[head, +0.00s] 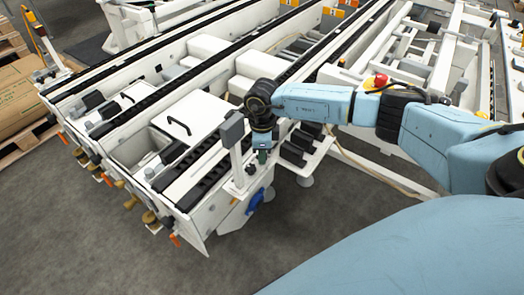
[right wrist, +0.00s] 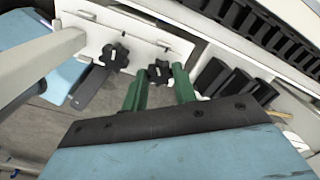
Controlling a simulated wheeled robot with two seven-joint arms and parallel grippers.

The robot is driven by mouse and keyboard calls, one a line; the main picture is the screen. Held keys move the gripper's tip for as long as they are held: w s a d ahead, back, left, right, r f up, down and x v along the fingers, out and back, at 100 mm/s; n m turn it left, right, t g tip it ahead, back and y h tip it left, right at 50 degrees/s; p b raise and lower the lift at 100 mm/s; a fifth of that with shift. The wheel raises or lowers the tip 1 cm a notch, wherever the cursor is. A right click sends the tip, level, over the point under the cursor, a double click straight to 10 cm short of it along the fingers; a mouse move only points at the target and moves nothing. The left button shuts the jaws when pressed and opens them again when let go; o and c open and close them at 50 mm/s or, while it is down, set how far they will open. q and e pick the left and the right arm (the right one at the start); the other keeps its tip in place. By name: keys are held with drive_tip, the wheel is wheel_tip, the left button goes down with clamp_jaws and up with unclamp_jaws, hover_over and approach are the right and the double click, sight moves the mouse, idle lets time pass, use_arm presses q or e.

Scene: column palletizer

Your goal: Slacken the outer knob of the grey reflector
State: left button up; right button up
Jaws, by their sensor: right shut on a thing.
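The grey reflector (head: 232,129) is a small grey block on an upright bracket at the conveyor's near end, just left of my right gripper in the head view. My right gripper (head: 262,156) points down beside it. In the right wrist view its two green fingers (right wrist: 160,87) are shut on a black star knob (right wrist: 159,70) at the edge of a white plate. A second black star knob (right wrist: 116,56) is to the left on the same plate, clear of the fingers. My left gripper is not in view.
A white plate (right wrist: 93,38) carries the knobs. Several dark blocks (right wrist: 239,84) stand close to the right of the fingers. A blue part (head: 256,199) is below the gripper. White conveyor rails (head: 198,178) run to the left; open grey floor (head: 115,240) lies in front.

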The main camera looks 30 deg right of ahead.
drive_tip(key=n, duration=0.4)
drive_tip(key=shift+n, duration=0.3)
drive_tip(key=shift+n+b, duration=0.3)
drive_tip(key=shift+n, duration=0.2)
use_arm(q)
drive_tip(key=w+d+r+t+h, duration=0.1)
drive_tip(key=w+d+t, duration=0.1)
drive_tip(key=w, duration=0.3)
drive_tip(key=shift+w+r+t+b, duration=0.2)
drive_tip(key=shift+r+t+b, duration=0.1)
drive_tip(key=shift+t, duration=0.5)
use_arm(e)
drive_tip(key=shift+n, duration=2.3)
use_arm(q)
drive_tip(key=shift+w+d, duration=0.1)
use_arm(e)
drive_tip(key=o, duration=0.7)
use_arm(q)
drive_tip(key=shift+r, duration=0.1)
